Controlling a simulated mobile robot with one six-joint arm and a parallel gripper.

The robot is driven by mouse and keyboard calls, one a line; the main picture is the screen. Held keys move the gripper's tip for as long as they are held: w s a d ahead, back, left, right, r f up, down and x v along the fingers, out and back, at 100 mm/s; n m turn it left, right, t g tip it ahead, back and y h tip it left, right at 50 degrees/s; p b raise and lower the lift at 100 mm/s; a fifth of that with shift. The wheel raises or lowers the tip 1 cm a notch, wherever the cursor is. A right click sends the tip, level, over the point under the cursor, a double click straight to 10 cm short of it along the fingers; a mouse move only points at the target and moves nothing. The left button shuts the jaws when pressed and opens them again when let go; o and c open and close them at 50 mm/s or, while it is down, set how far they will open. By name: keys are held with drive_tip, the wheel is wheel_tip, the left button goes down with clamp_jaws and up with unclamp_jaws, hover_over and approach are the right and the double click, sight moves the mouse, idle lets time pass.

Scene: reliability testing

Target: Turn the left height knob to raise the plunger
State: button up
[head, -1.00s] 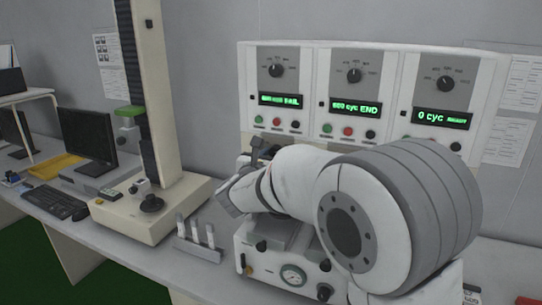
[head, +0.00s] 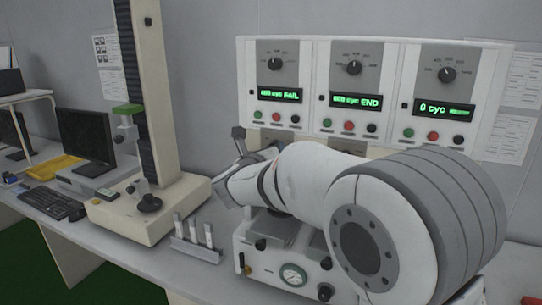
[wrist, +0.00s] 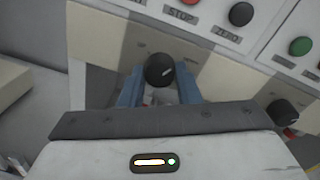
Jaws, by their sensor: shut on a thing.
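A round black knob (wrist: 160,69) with a pale pointer mark sits between the blue fingers of my gripper (wrist: 158,82) in the wrist view. The fingers are shut on it, one on each side. It is below the left panel of the three-station tester (head: 480,62), in front of a pale beige face. A similar black knob (wrist: 283,112) shows at the right of the wrist view. In the head view my arm hides the held knob and most of my gripper. I cannot make out the plunger clearly in either view.
The left panel display (head: 280,95) reads FAIL, the middle (head: 355,101) END, the right (head: 444,109) 0 cyc. A device with a gauge (head: 293,275) stands below my arm. A tall column machine (head: 150,208) and a rack of samples (head: 196,247) are at left.

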drive_tip(key=shift+a+n+g+h+p, duration=0.2)
drive_tip(key=shift+n+p, duration=1.4)
drive_tip(key=shift+n, duration=2.75)
drive_tip(key=shift+d+n+g+h+p, duration=0.2)
drive_tip(key=shift+n+p, duration=1.4)
drive_tip(key=shift+n, duration=2.75)
drive_tip(key=shift+a, duration=0.15)
drive_tip(key=o, duration=1)
drive_tip(key=shift+c, duration=0.2)
